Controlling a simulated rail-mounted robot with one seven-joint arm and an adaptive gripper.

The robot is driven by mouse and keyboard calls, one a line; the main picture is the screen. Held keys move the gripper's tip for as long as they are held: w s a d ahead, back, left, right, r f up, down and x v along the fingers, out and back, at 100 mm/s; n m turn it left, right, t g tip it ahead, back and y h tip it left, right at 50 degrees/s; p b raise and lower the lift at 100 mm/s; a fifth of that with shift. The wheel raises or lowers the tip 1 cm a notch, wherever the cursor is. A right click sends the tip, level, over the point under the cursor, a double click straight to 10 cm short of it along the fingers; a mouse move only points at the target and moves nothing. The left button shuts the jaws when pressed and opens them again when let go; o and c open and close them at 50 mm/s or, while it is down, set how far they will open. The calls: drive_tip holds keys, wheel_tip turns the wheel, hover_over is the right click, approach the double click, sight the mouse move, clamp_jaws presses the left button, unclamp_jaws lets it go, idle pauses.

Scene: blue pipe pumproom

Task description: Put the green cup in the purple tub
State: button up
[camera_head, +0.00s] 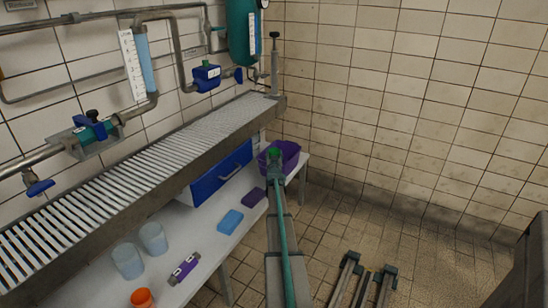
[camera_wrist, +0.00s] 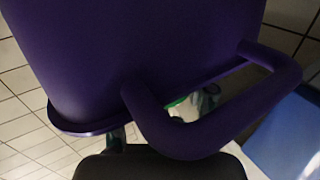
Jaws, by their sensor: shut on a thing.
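The purple tub (camera_head: 291,152) stands at the far end of the white bench, and its wall, rim and handle fill much of the wrist view (camera_wrist: 160,50). My gripper (camera_head: 274,160) is at the tub's near side in the head view, shut on the green cup (camera_head: 274,152). Only a small green patch of the cup (camera_wrist: 175,102) shows in the wrist view, past the tub's handle. The tub hides most of the cup and fingers there. I cannot tell whether the cup is over the tub's opening or beside its rim.
A blue drawer (camera_head: 220,172) is left of the tub under the slatted grey rack (camera_head: 150,155). On the bench are a dark purple block (camera_head: 254,196), a blue block (camera_head: 230,221), a purple-labelled item (camera_head: 184,268), two clear bluish cups (camera_head: 127,260) and an orange cup (camera_head: 142,298).

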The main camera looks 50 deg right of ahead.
drive_tip(key=shift+f+b, duration=0.35)
drive_tip(key=shift+f, duration=0.05)
drive_tip(key=shift+f, duration=0.1)
drive_tip(key=o, duration=1.2)
drive_tip(key=shift+f, duration=0.1)
